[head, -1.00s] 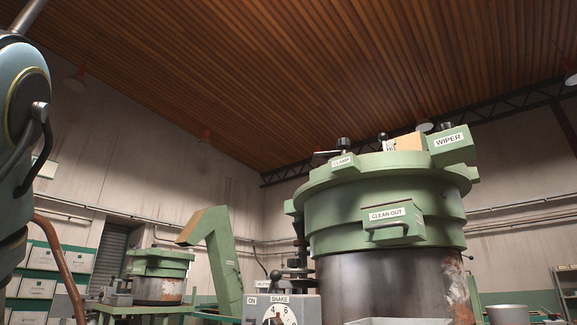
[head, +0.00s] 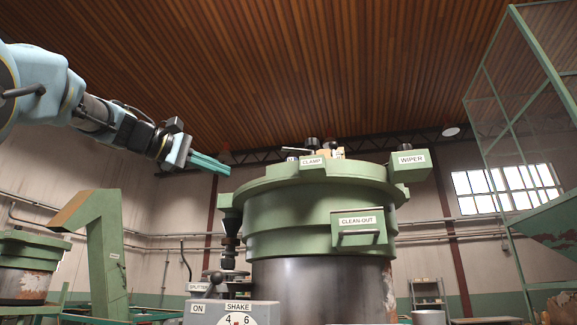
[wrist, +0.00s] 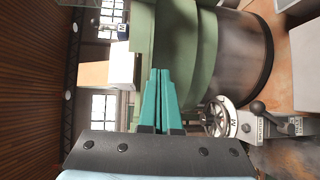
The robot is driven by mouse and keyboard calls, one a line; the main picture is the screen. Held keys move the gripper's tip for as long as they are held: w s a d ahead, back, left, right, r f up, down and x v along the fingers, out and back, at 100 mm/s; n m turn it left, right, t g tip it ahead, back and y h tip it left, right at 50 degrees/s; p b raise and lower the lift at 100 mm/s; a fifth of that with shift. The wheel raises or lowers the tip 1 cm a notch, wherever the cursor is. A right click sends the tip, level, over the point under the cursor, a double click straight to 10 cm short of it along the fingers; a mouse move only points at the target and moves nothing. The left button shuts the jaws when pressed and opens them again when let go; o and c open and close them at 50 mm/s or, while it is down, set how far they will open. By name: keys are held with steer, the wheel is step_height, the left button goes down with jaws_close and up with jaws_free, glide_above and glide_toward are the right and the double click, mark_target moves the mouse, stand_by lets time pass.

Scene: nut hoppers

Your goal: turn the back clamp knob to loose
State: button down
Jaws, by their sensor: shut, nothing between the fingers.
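The big green hopper (head: 318,212) stands at centre right in the head view, with a CLAMP label (head: 312,161) on its top rim. A dark knob (head: 312,143) shows just above that label. Other small parts beside it overlap, so I cannot tell which knob is the back one. My gripper (head: 226,169) points right and slightly down at the left of the hopper's rim in the head view. Its teal fingers (wrist: 160,72) are together and empty in the wrist view, in front of the green hopper body (wrist: 180,45). I cannot tell whether they touch it.
A WIPER box (head: 408,166) sits on the rim's right side, and a CLEAN-OUT drawer (head: 358,236) is on the front. A SHAKE dial box (head: 235,314) stands in front. A green chute (head: 104,245) and a second hopper (head: 28,262) are at left. A mesh-panelled frame (head: 515,115) rises at right.

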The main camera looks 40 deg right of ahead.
steer(key=s+d+r+m+g, duration=0.2)
steer(key=s+r+g, duration=0.1)
steer(key=s+r, duration=0.3)
steer(key=p+x, duration=0.3)
steer(key=x, duration=0.6)
steer(key=shift+w+h+p, duration=0.35)
steer(key=shift+h, duration=0.05)
steer(key=shift+r+t, duration=0.1)
steer(key=shift+t, duration=0.3)
